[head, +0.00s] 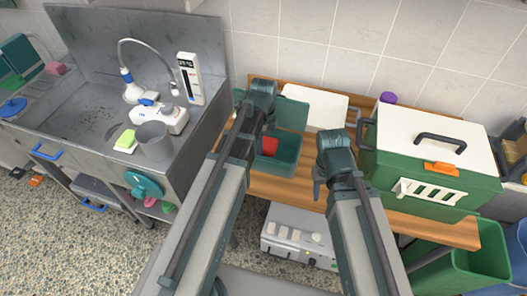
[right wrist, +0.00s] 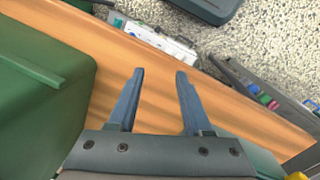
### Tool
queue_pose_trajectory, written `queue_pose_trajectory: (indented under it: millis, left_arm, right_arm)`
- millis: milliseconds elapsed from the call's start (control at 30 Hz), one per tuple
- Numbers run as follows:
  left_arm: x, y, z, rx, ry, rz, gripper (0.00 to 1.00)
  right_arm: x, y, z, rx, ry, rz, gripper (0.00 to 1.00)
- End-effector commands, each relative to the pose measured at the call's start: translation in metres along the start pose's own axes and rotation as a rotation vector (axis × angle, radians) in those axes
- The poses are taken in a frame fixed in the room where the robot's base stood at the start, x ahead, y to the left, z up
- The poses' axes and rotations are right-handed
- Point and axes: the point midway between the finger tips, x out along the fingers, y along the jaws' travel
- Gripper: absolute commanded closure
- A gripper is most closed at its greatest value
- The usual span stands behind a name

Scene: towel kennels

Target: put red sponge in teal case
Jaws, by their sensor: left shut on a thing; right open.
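The teal case (head: 287,163) stands open on the wooden bench, left of my right arm. Its lid (head: 293,114) is raised at the back. The red sponge (head: 270,147) shows within the case's opening, beside my left forearm; whether it touches the floor of the case is unclear. My left gripper (head: 259,132) points down over the case and is shut on the sponge, its fingers mostly hidden by my arm. My right gripper (head: 318,184) is open and empty above the bench, right of the case; both fingers show apart in the right wrist view (right wrist: 160,72).
A green box with a white lid (head: 430,165) stands on the bench (head: 290,192) at right. A white tray (head: 315,105) lies behind the teal case. A steel sink unit (head: 95,150) with a grey cup (head: 153,142) is at left. A white machine (head: 298,237) sits below the bench.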

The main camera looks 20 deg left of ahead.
Motion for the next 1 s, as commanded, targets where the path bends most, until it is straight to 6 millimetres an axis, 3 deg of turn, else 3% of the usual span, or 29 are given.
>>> queue_pose_trajectory:
  millis: [300,733,767,867,1000]
  left_arm:
    - [0.04,0.0,0.0,0.0,0.0,0.0,0.76]
    - [0.043,0.0,0.0,0.0,0.0,0.0,0.76]
    - [0.041,0.0,0.0,0.0,0.0,0.0,0.19]
    - [0.041,0.0,0.0,0.0,0.0,0.0,0.01]
    - [0.041,0.0,0.0,0.0,0.0,0.0,0.0]
  right_arm:
    - [0.04,-0.004,-0.002,0.0,0.0,0.0,0.5]
    - [0.043,-0.004,-0.003,0.0,0.0,0.0,0.5]
    - [0.041,-0.004,-0.002,0.0,0.0,0.0,0.5]
    - [0.041,-0.004,-0.002,0.0,0.0,0.0,0.5]
    - [0.041,-0.004,-0.002,0.0,0.0,0.0,0.5]
